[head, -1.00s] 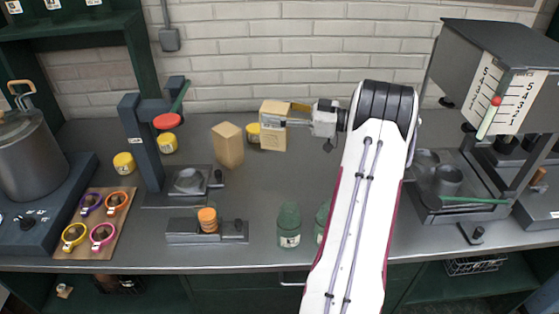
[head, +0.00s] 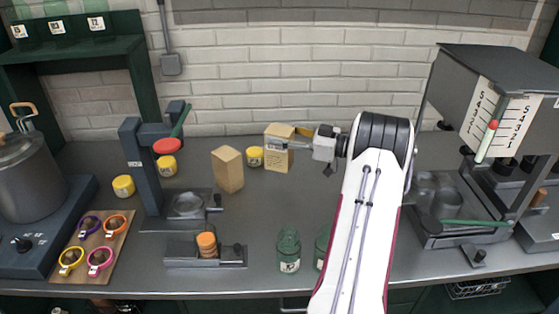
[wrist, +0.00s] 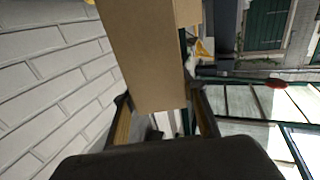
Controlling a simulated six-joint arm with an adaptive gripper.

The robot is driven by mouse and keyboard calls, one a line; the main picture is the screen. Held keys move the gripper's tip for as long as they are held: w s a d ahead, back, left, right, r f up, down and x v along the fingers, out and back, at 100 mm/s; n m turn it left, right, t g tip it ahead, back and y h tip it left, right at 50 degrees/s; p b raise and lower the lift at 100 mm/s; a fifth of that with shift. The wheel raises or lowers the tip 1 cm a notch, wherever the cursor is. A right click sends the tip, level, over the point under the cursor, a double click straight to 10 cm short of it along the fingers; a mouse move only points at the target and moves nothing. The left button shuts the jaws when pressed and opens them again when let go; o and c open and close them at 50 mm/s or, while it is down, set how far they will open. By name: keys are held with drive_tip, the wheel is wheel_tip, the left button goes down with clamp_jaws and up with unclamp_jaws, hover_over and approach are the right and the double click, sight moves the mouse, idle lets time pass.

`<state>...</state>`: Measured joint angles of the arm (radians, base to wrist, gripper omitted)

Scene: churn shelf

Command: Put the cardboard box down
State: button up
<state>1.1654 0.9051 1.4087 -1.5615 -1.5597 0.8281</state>
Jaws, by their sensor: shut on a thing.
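The cardboard box (head: 278,160) is a tan upright block at the back middle of the counter in the head view. My gripper (head: 288,142) reaches it from the right and is shut on its upper part. In the wrist view the box (wrist: 145,60) fills the upper middle, between the finger pads (wrist: 163,122). I cannot tell whether its base touches the counter (head: 265,205). A second, similar tan box (head: 228,170) stands to its left, apart from it.
A yellow jar (head: 255,157) stands just left of the held box. Two green jars, one here (head: 289,251), stand near the front edge. A dark press stand (head: 144,155) is to the left. A machine with a scale (head: 497,110) is at right. Open counter lies in front of the box.

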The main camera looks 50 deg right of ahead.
sight(279, 155)
drive_tip(key=shift+f, duration=1.7)
drive_tip(key=shift+f, duration=1.85)
drive_tip(key=shift+f, duration=0.15)
drive_tip(key=o, duration=1.3)
